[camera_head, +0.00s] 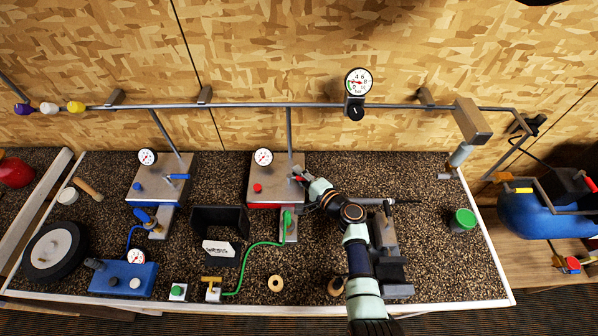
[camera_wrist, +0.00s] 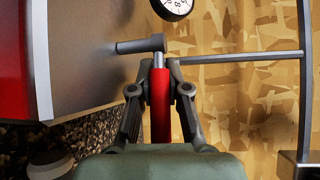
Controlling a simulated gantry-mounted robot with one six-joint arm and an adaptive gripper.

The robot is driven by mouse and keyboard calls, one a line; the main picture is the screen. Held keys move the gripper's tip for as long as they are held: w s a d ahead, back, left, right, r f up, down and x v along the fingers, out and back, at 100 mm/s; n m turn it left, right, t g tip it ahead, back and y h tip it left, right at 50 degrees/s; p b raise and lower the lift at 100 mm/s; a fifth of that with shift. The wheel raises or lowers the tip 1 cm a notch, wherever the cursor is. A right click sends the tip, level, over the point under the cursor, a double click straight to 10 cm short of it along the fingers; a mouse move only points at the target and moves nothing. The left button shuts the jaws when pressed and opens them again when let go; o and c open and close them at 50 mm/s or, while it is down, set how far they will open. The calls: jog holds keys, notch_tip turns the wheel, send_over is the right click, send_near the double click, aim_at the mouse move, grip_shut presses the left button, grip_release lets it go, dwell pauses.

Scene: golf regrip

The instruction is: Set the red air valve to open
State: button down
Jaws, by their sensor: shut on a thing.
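The red air valve shows in the wrist view as a red lever handle (camera_wrist: 161,105) on a grey stem (camera_wrist: 158,60). My gripper (camera_wrist: 160,88) is shut on the red handle, one finger on each side of it. In the head view, my gripper (camera_head: 305,182) is at the right side of the grey and red box (camera_head: 268,190), below the vertical air pipe (camera_head: 289,130). In the head view my gripper largely hides the handle.
A pressure gauge (camera_head: 263,157) stands on the box. A similar blue box (camera_head: 155,190) with a blue valve lever (camera_head: 178,177) is to the left. A green hose (camera_head: 262,244) runs below the box. A black holder (camera_head: 220,218) stands left of the hose. A vise (camera_head: 388,240) is right of my arm.

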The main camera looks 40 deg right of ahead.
jog(key=shift+h, duration=0.3)
jog(key=c, duration=1.4)
grip_release()
jog(key=shift+s, duration=0.1)
jog(key=shift+c, duration=0.2)
jog(key=s, duration=0.4)
jog(key=s+r, duration=0.1)
jog(key=s, duration=0.7)
jog(key=shift+a+r, duration=0.3)
jog(key=shift+a, duration=0.05)
